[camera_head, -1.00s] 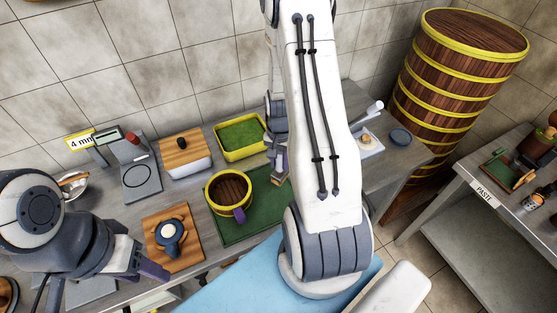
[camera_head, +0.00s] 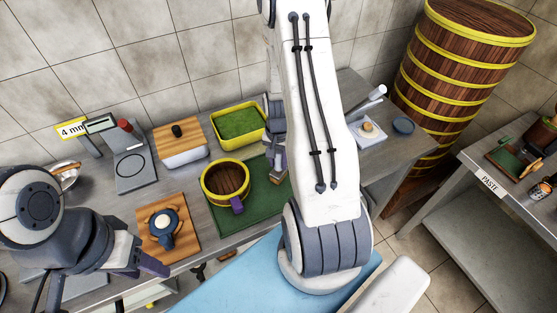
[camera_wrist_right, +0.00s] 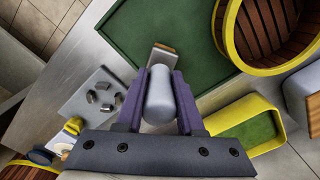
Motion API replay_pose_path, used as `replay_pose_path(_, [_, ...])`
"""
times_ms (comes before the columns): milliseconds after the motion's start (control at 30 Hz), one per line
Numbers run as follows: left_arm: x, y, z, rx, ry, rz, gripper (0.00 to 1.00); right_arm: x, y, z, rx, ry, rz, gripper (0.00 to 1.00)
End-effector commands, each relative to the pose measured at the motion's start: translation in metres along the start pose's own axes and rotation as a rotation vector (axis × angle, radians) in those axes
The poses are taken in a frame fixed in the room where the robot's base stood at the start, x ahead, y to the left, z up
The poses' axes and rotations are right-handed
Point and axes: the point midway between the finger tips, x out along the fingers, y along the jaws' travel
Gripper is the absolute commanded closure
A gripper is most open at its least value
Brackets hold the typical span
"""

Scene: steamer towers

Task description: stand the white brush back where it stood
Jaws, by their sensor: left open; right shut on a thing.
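The white brush, with its pale handle (camera_wrist_right: 160,95) and a brown-edged head beyond it, is held between the purple fingers of my right gripper (camera_wrist_right: 160,100) in the right wrist view. The brush head lies over the green mat (camera_wrist_right: 150,30) in that picture; I cannot tell whether it touches. In the head view my right gripper (camera_head: 277,162) is by the right part of the mat, partly hidden by my arm. A grey square plate with a ring of dark pieces (camera_wrist_right: 98,97) lies left of the gripper in the wrist view. My left gripper (camera_head: 150,264) is open and empty near the counter's front edge.
A yellow-banded steamer (camera_head: 225,182) stands on the mat, with a yellow-rimmed green tray (camera_head: 238,127) behind it. A wooden board (camera_head: 184,243), lidded box (camera_head: 180,144) and scale (camera_head: 134,168) stand left. A steamer tower (camera_head: 455,75) rises at right.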

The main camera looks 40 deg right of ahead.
Motion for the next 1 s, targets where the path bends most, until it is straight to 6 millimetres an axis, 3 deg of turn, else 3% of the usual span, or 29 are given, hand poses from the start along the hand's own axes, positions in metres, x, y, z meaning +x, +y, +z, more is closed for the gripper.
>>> replay_pose_path(867, [0.009, -0.001, 0.001, 0.000, 0.000, 0.000, 0.50, 0.011, 0.000, 0.000, 0.000, 0.000, 0.000, 1.00])
replay_pose_path(900, [0.008, -0.001, 0.001, 0.000, 0.000, 0.000, 0.50, 0.011, 0.000, 0.000, 0.000, 0.000, 0.000, 0.52])
replay_pose_path(967, [0.008, -0.001, 0.000, 0.000, 0.000, 0.000, 0.50, 0.011, 0.000, 0.000, 0.000, 0.000, 0.000, 0.29])
replay_pose_path(1000, [0.008, -0.001, 0.000, 0.000, 0.000, 0.000, 0.50, 0.011, 0.000, 0.000, 0.000, 0.000, 0.000, 0.28])
